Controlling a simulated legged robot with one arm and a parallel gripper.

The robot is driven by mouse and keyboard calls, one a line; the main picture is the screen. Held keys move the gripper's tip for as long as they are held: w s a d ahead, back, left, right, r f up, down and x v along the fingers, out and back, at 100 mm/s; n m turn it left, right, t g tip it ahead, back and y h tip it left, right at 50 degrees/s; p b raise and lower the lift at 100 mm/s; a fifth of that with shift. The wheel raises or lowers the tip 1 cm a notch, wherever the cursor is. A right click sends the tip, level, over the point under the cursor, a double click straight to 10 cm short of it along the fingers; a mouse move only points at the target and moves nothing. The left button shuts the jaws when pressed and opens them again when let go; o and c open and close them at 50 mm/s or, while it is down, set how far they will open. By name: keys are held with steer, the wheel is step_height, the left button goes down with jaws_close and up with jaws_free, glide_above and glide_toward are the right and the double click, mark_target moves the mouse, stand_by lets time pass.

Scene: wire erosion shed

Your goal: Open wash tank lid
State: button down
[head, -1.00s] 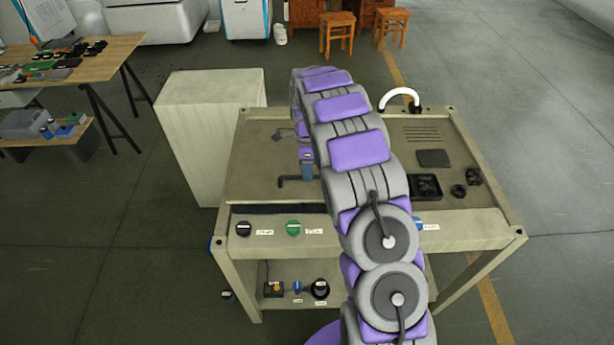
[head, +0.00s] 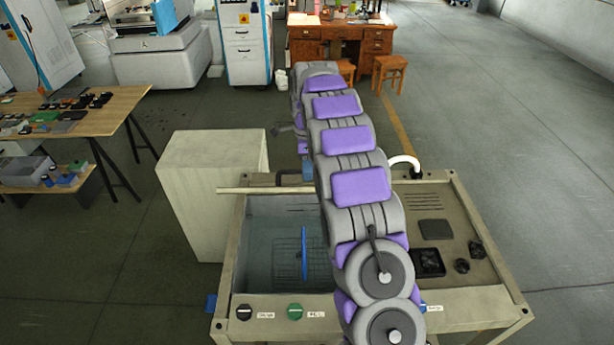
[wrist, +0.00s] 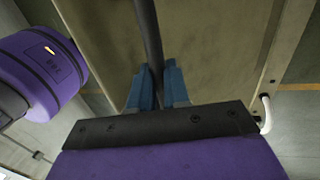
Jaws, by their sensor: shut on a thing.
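The wash tank (head: 228,262) stands in front of me with its left basin uncovered. A wire basket with a blue handle (head: 304,255) sits inside the basin. The lid (head: 262,190) is raised and seen nearly edge-on at the back of the basin. In the wrist view the lid's tan face (wrist: 100,50) fills the middle. My gripper (wrist: 158,88) is shut on the dark bar handle (wrist: 148,30) of the lid, between its blue fingers. In the head view my arm hides part of the lid and basin, and the fingers do not show clearly there.
A pale block cabinet (head: 205,185) stands close at the tank's left. A white curved hose (head: 404,162) rises behind the tank's right deck, which holds a black tray (head: 428,262). A wooden table with small parts (head: 75,120) is farther left. Floor on the right is clear.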

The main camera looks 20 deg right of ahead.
steer(key=w+d+r+p, duration=0.2)
steer(key=w+r+p, duration=0.1)
steer(key=w+p, duration=0.3)
steer(key=shift+w+d+r+p, duration=0.15)
steer(key=shift+w+d+p, duration=0.15)
steer(key=shift+p, duration=0.55)
steer(key=shift+s, duration=0.25)
steer(key=c, duration=1.5)
jaws_free()
steer(key=shift+o, duration=0.8)
steer(key=shift+w+f, duration=0.25)
steer(key=shift+w, duration=0.05)
steer(key=shift+o, duration=0.9)
steer(key=shift+w+d+r, duration=0.1)
steer(key=shift+o, duration=0.3)
steer(key=shift+w+d+r, duration=0.1)
steer(key=shift+w+d, duration=0.05)
steer(key=shift+w, duration=0.05)
